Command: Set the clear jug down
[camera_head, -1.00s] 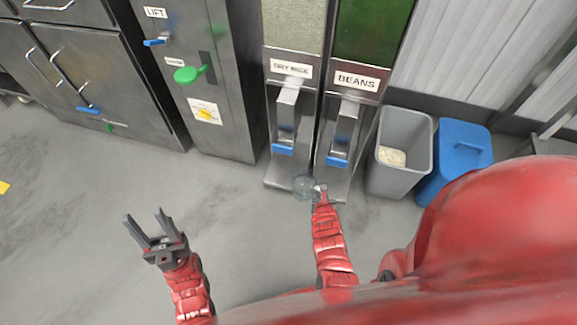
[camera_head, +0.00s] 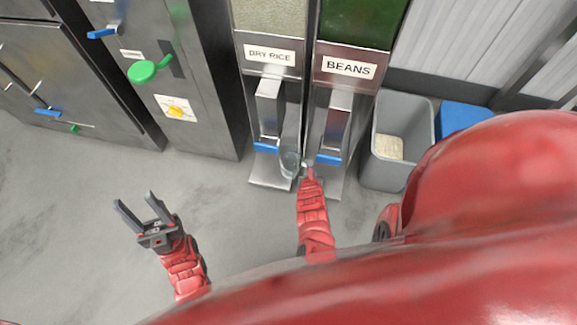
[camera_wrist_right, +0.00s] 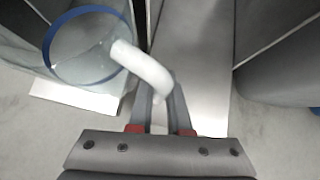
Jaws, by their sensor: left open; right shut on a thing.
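The clear jug (camera_head: 289,163) is at the foot of the dry rice dispenser (camera_head: 268,55), by its base plate. In the right wrist view the jug (camera_wrist_right: 88,47) shows a blue ring and a white handle (camera_wrist_right: 146,68). My right gripper (camera_wrist_right: 163,104) is shut on that handle; it also shows small in the head view (camera_head: 307,171). Whether the jug's bottom touches the plate, I cannot tell. My left gripper (camera_head: 140,213) is open and empty, over the floor at the left.
The beans dispenser (camera_head: 348,68) stands right of the rice one, each with a blue-tipped lever. A grey bin (camera_head: 404,120) with pale contents and a blue bin (camera_head: 462,117) stand to the right. A steel cabinet (camera_head: 175,60) is at the left. The floor in front is clear.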

